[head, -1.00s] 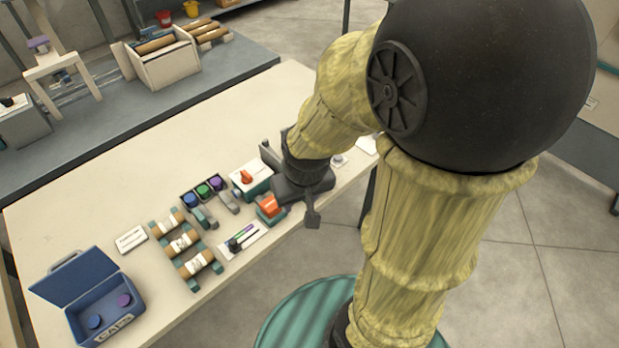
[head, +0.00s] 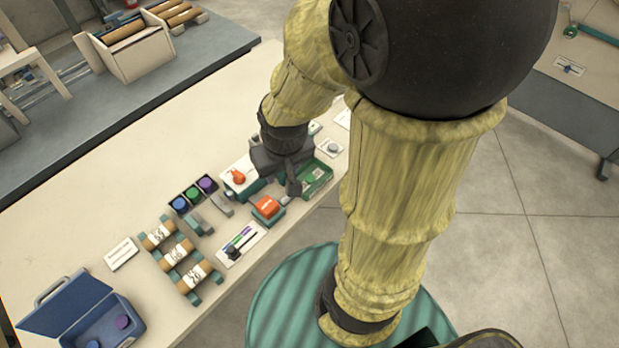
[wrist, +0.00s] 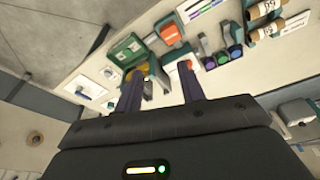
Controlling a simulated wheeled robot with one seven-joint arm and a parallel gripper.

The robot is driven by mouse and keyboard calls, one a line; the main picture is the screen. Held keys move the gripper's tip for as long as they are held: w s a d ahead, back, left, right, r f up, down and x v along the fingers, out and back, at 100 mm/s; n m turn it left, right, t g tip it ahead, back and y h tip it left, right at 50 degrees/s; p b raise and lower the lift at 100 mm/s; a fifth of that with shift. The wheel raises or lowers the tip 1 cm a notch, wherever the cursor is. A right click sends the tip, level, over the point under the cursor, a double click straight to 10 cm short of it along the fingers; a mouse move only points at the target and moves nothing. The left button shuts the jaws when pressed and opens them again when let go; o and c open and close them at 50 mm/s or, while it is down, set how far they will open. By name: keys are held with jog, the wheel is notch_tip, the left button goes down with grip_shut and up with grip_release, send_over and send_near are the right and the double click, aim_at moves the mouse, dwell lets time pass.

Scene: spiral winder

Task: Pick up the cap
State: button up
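My gripper (wrist: 160,72) is open, its two dark fingers apart with nothing held between them. In the head view it (head: 284,168) hangs over the table's right part, by a green tray (head: 318,180). The tray (wrist: 128,48) also shows beyond the fingers in the wrist view. A green round piece (head: 312,178), perhaps a cap, shows in the tray. Blue (head: 179,204), green (head: 192,193) and purple (head: 205,184) caps sit in a black rack. A purple cap (head: 122,322) lies in the open blue box at lower left. Which cap is meant, I cannot tell.
An orange-topped block (head: 267,206) and a white-topped box with an orange knob (head: 239,176) stand close to my gripper. Labelled rolls (head: 176,252) lie on a teal stand. The table's back left part is clear.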

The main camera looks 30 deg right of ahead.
jog(key=w+d+f+m+g+b, duration=0.1)
jog(key=w+d+f+m+b, duration=0.4)
jog(key=w+d+f, duration=0.5)
jog(key=shift+d+f+h+b, duration=0.2)
jog(key=shift+d+h+b, duration=0.2)
jog(key=shift+d+b, duration=0.55)
jog(key=b, duration=0.1)
send_over(310, 178)
jog(key=s, duration=0.2)
jog(key=f, duration=0.7)
jog(key=a+f, duration=0.1)
jog(key=f, duration=0.3)
jog(key=shift+w+f, duration=0.2)
jog(key=shift+w, duration=0.05)
jog(key=shift+d+f, duration=0.15)
jog(key=shift+f, duration=0.2)
jog(key=shift+w+d+f, duration=0.1)
jog(key=shift+w+f, duration=0.1)
jog(key=shift+f, duration=0.65)
jog(key=shift+w+d+f, duration=0.1)
jog(key=shift+w+f, duration=0.05)
jog(key=shift+f, duration=0.7)
jog(key=shift+w+d+f, duration=0.1)
jog(key=shift+w+f, duration=0.1)
jog(key=shift+f, duration=0.65)
